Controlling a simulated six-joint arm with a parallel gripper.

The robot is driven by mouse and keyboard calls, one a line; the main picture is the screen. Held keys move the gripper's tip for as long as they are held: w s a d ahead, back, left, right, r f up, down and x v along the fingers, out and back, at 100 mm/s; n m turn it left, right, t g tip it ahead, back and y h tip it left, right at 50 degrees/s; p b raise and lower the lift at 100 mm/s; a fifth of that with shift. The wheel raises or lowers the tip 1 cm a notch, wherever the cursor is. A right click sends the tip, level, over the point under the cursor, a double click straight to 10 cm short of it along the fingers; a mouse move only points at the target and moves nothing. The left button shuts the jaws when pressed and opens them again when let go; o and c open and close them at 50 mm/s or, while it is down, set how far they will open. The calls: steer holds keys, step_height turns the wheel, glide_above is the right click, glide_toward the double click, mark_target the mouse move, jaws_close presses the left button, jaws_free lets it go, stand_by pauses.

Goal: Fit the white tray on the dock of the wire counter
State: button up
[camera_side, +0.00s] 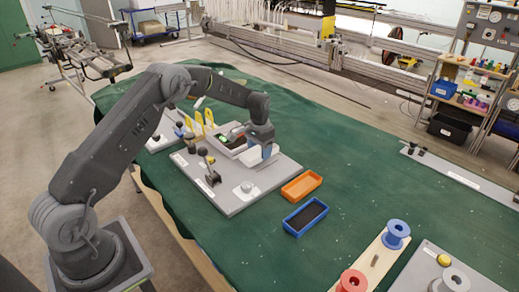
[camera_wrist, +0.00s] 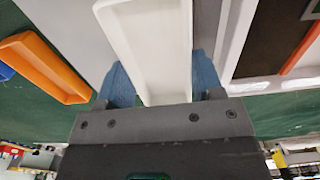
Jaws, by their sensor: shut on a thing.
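The white tray (camera_wrist: 150,45) fills the middle of the wrist view, long and shallow with raised walls. My gripper (camera_wrist: 163,82) is shut on it, one blue finger on each side. In the side view my gripper (camera_side: 267,150) points down at the right part of the grey board (camera_side: 240,198). The tray (camera_side: 252,156) shows there only as a small pale patch by the fingers. The wire counter (camera_side: 231,141), a dark unit with a green light, stands just left of my gripper. In the wrist view a white-edged dark unit (camera_wrist: 275,35) lies right of the tray, apart from it. The dock cannot be made out clearly.
An orange tray (camera_side: 301,186) and a blue tray (camera_side: 305,217) lie right of the board. Spools (camera_side: 396,234) stand at the front right. Green cloth between is clear.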

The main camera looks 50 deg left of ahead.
steer(key=shift+f, duration=1)
stand_by(1.9)
steer(key=o, duration=1.2)
steer(key=shift+r, duration=3.5)
